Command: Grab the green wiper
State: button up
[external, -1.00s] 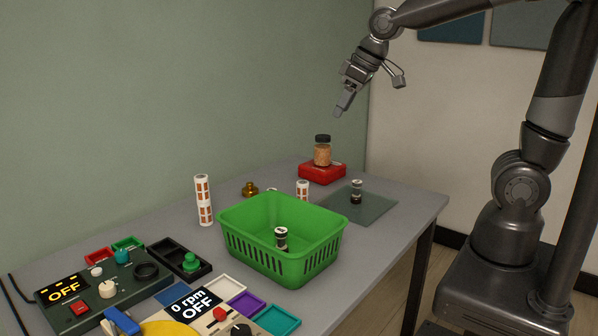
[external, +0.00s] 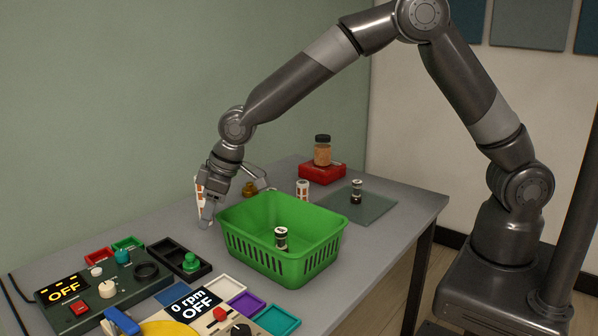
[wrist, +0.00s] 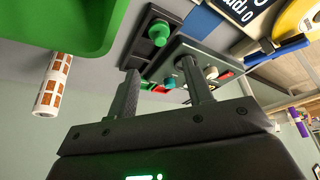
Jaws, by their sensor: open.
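A small green knob-shaped piece (external: 190,262), which looks like the green wiper, stands in a black two-part tray (external: 168,248) left of the basket. It also shows in the wrist view (wrist: 158,32), beyond my fingertips and roughly between them in the picture. My gripper (external: 207,220) is low over the table behind the tray, between the basket's left end and a tall white-and-orange cylinder. Its two fingers (wrist: 161,68) are apart with nothing between them. The gripper partly hides the cylinder in the external view.
A green basket (external: 262,252) holding a small dark jar stands right of my gripper. The white-and-orange cylinder (wrist: 52,85) is close by. A control box reading OFF (external: 100,300) is left of the tray. A red block (external: 321,174) with a jar stands at the back.

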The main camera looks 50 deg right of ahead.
send_over(191, 255)
jog(key=s+d, duration=0.1)
jog(key=s, duration=0.2)
jog(key=f, duration=0.5)
jog(key=shift+w+d+f, duration=0.1)
jog(key=shift+w+d, duration=0.1)
jog(key=shift+w+d+x, duration=0.1)
jog(key=shift+w+x, duration=0.1)
jog(key=shift+x, duration=1.3)
jog(key=shift+w+d+x, duration=0.15)
jog(key=shift+x, duration=1.4)
jog(key=shift+c, duration=0.4)
grip_shut()
